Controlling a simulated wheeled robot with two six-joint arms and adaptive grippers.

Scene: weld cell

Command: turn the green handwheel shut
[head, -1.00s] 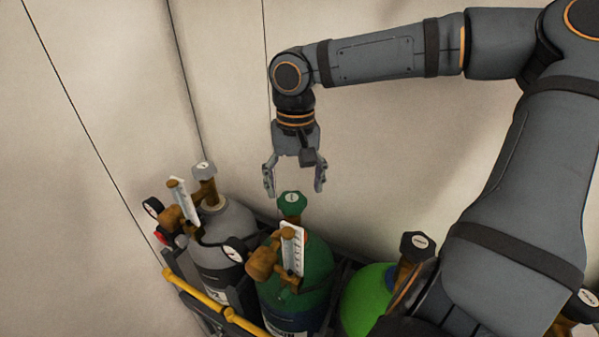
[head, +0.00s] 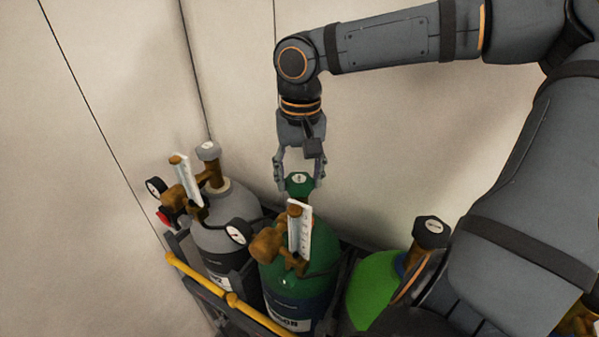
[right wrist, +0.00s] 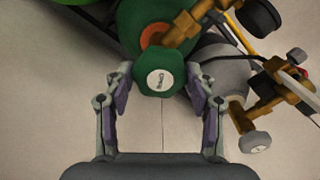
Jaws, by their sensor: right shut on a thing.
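The green handwheel (head: 299,181) sits on top of the dark green cylinder (head: 303,247). My right gripper (head: 299,186) comes down from above with a finger on each side of the handwheel and is shut on it. In the right wrist view the green handwheel (right wrist: 159,78), with a white label on its top, lies between the two fingertips of the right gripper (right wrist: 160,88). My left gripper is not in view.
A grey cylinder (head: 222,245) with a grey handwheel (head: 208,151) stands to the left. A bright green cylinder (head: 374,285) with a black handwheel (head: 431,231) stands to the right. Brass regulators and a flowmeter (head: 300,229) are close by. A yellow rail (head: 256,316) runs in front.

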